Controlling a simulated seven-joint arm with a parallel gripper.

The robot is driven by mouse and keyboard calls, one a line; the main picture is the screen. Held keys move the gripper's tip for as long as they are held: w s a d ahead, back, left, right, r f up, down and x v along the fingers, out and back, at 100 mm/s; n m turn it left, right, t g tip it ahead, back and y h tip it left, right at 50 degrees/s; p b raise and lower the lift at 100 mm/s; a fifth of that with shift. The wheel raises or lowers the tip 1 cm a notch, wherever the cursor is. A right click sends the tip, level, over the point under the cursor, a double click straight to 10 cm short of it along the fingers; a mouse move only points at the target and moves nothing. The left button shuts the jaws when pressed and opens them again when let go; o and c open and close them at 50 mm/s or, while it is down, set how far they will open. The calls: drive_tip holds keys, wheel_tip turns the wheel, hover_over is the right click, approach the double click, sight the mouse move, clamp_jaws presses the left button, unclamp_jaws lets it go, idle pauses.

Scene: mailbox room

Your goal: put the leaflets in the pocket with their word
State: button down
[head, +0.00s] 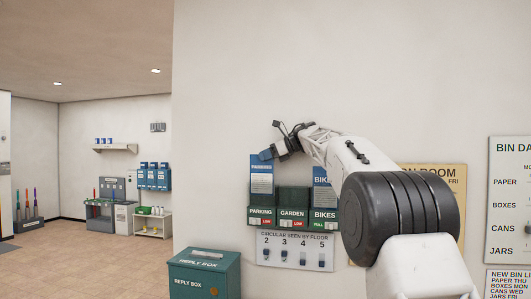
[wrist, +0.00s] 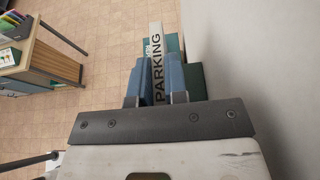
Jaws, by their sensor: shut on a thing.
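A wall rack has three dark green pockets: the PARKING pocket (head: 261,216), the GARDEN pocket (head: 293,217) and the BIKES pocket (head: 324,219). Blue PARKING leaflets (head: 262,180) stand upright above the PARKING pocket, their lower end hidden behind its front or just at its mouth; I cannot tell which. My gripper (head: 268,154) is shut on their top. In the wrist view, their white edge with the word PARKING (wrist: 158,70) shows between the fingers. Blue BIKES leaflets (head: 320,178) stand in the BIKES pocket, partly behind my arm. No leaflets show above the GARDEN pocket.
A green reply box (head: 204,275) stands at the lower left. Notice boards (head: 512,200) hang at the right. The wall above the rack is bare.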

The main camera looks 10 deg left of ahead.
sight(266, 164)
drive_tip(key=shift+f, duration=1.6)
drive_tip(key=c, duration=1.1)
unclamp_jaws()
drive_tip(key=shift+v, duration=3.9)
